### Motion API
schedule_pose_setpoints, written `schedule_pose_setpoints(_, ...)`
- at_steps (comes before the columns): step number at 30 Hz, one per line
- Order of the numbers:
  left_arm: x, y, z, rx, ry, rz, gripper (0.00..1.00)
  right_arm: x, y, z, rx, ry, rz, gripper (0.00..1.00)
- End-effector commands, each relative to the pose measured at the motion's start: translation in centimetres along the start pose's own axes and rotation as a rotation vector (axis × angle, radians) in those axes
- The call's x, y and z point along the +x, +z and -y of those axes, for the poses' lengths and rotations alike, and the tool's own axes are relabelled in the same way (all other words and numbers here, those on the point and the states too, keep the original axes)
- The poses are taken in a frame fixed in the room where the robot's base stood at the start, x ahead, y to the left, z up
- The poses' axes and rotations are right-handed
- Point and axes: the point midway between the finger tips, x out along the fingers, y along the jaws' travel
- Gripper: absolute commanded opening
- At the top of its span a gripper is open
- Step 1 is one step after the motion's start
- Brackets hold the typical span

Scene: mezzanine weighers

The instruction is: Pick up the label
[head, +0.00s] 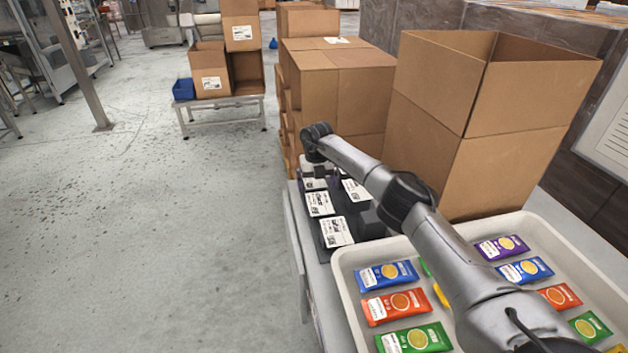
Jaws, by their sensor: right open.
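My left gripper is out of view.
A pale tray (345,281) with several coloured sachets stands in front, under my right arm. A tall open carton (458,165) stands right of the labels. Stacked cartons (312,88) stand behind. A low bench (222,112) with boxes is farther back. The floor at left is clear.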

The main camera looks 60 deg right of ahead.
Motion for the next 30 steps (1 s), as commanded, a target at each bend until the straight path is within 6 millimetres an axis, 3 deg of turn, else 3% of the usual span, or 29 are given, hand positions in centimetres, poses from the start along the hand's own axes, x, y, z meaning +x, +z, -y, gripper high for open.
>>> schedule_pose_setpoints(21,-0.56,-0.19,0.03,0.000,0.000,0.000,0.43,0.41,-0.02,0.00,0.000,-0.001,-0.001,0.99)
schedule_pose_setpoints(30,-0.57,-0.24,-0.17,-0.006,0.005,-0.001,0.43,0.39,-0.01,0.00,0.000,0.000,0.000,0.70)
